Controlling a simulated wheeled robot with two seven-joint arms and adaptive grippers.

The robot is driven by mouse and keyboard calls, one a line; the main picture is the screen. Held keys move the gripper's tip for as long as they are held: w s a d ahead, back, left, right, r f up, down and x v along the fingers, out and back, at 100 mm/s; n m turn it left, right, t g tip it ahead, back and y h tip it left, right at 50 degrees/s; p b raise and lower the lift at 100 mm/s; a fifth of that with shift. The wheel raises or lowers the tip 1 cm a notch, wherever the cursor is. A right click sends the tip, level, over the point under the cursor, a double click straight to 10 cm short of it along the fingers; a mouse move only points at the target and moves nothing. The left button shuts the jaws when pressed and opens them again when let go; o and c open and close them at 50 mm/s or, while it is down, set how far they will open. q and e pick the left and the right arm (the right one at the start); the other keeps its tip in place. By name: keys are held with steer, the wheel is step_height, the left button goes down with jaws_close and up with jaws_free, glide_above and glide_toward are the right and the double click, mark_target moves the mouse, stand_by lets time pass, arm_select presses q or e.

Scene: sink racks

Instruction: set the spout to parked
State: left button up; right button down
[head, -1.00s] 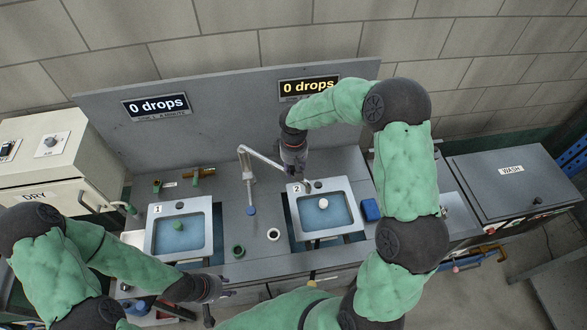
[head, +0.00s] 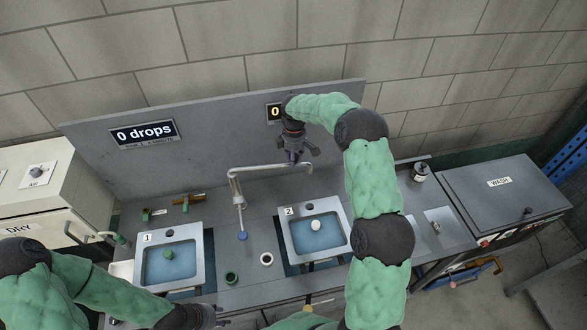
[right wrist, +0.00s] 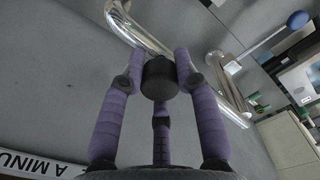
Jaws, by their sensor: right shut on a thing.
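The chrome spout (head: 265,168) rises from its post behind and between the two sinks. Its arm points right, along the back panel, behind sink 2. My right gripper (head: 297,158) is at the spout's free end and is shut on it. In the right wrist view, the purple fingers (right wrist: 160,70) close around a dark round piece, with the shiny spout pipe (right wrist: 145,28) passing just beyond them. My left gripper (head: 212,316) is low at the bottom edge, away from the spout; its fingers are too cut off to judge.
Sink 1 (head: 200,252) and sink 2 (head: 343,214) stand in the counter. A blue-ended lever (head: 242,236) is at the spout's post. The back panel (head: 90,155) carries drop displays, the right one partly covered by my arm. A WASH box (head: 500,200) stands right.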

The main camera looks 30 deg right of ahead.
steer(key=shift+w+d+n, duration=0.2)
steer(key=shift+w+n, duration=0.15)
steer(key=shift+w, duration=0.3)
steer(key=shift+w+d+n, duration=0.15)
steer(key=shift+w+n, duration=0.2)
steer(key=shift+w, duration=0.25)
steer(key=shift+r, duration=0.1)
steer(key=c, duration=1.2)
jaws_free()
steer(key=shift+w, duration=0.1)
steer(key=o, duration=0.3)
steer(key=shift+w, duration=0.1)
step_height(320, 180, up, 12)
